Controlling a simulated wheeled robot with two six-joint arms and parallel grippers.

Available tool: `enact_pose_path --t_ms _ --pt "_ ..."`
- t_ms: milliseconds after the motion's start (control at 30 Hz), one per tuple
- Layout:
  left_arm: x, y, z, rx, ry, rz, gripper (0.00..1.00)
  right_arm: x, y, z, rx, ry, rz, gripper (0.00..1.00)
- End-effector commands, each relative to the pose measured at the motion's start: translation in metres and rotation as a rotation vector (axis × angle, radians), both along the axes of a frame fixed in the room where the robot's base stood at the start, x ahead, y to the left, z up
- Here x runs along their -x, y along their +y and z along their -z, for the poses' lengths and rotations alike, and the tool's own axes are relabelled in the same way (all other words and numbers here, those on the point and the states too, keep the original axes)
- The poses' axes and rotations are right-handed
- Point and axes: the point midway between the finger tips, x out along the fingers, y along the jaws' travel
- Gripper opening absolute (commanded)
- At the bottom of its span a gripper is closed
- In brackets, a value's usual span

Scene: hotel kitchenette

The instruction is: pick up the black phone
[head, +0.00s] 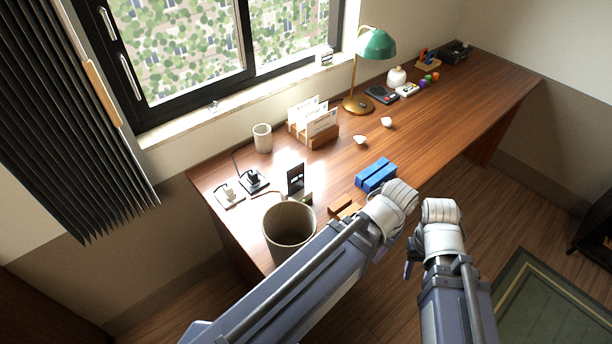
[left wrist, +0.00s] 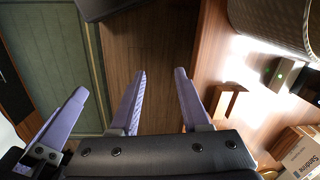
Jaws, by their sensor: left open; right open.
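The black phone (head: 296,178) appears to stand upright near the left part of the wooden desk, just behind the bin. A dark patch at the right edge of the left wrist view may be part of it; I cannot tell. My left gripper (left wrist: 160,72) is open and empty, with floor between its fingertips. In the head view its wrist is at the desk's front edge, to the right of the phone, and hides its fingers. My right gripper (head: 409,262) is open, in front of the desk, farther from the phone and partly hidden.
A round bin (head: 290,226) stands left of my left arm. Small wooden pieces (head: 341,205) and a blue object (head: 375,175) lie near my left wrist. A card holder (head: 322,125), cup (head: 262,138) and green lamp (head: 376,44) stand behind. The desk's right half has clear space.

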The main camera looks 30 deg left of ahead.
Motion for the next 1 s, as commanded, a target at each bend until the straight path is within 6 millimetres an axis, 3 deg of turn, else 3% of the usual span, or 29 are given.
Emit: enact_pose_path --t_ms 167,267,500,700,800,1000 --pt "-0.038 0.035 -0.01 0.066 -0.051 -0.473 0.46 0.0 0.0 -0.011 0.0 0.0 0.0 0.46" --pt "-0.064 0.066 -0.017 0.124 -0.08 -0.853 0.46 0.0 0.0 -0.018 0.0 0.0 0.0 0.46" --pt "-0.115 0.16 -0.036 0.276 -0.1 -1.777 0.46 0.0 0.0 -0.032 0.0 0.0 0.0 0.46" --pt "-0.137 0.239 -0.051 0.406 -0.057 -2.432 0.46 0.0 0.0 -0.042 0.0 0.0 0.0 0.46" --pt "-0.141 0.267 -0.056 0.456 -0.026 -2.65 0.46 0.0 0.0 -0.044 0.0 0.0 0.0 0.46" --pt "-0.144 0.3 -0.063 0.521 0.026 -2.906 0.46 0.0 0.0 -0.047 0.0 0.0 0.0 0.46"
